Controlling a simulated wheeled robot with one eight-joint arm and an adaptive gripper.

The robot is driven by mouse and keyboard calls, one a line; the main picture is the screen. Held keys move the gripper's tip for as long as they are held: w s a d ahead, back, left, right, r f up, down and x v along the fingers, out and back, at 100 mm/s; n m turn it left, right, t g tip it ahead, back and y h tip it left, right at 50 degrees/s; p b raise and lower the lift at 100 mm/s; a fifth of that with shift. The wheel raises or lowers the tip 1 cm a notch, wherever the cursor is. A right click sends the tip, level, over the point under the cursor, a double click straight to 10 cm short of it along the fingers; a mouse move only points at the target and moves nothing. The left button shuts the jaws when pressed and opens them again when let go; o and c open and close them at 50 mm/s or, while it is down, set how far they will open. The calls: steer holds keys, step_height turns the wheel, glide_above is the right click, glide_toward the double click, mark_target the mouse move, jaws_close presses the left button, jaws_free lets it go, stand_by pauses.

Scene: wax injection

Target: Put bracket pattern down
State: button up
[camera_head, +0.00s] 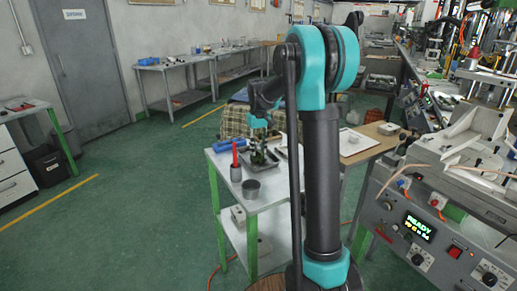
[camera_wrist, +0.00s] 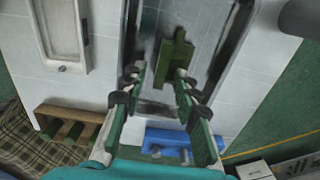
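The green bracket pattern (camera_wrist: 176,58) lies in a dark-rimmed tray (camera_wrist: 128,45) on the white-topped table, in the wrist view. My gripper (camera_wrist: 160,74) is open, with its two fingers apart near the pattern's near end. I see a gap between the left finger and the pattern; whether the right finger touches it I cannot tell. In the head view my gripper (camera_head: 258,141) points down over the tray (camera_head: 246,164), with the green pattern (camera_head: 262,159) partly hidden below it.
A wooden rack (camera_wrist: 88,117) with green pieces and a pale tray (camera_wrist: 83,62) are at left in the wrist view. A blue object (camera_wrist: 165,137) is near my gripper's base.

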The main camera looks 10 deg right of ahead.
mark_target(258, 150)
step_height(258, 150, up, 12)
steer(key=shift+r, duration=0.15)
stand_by(0.5)
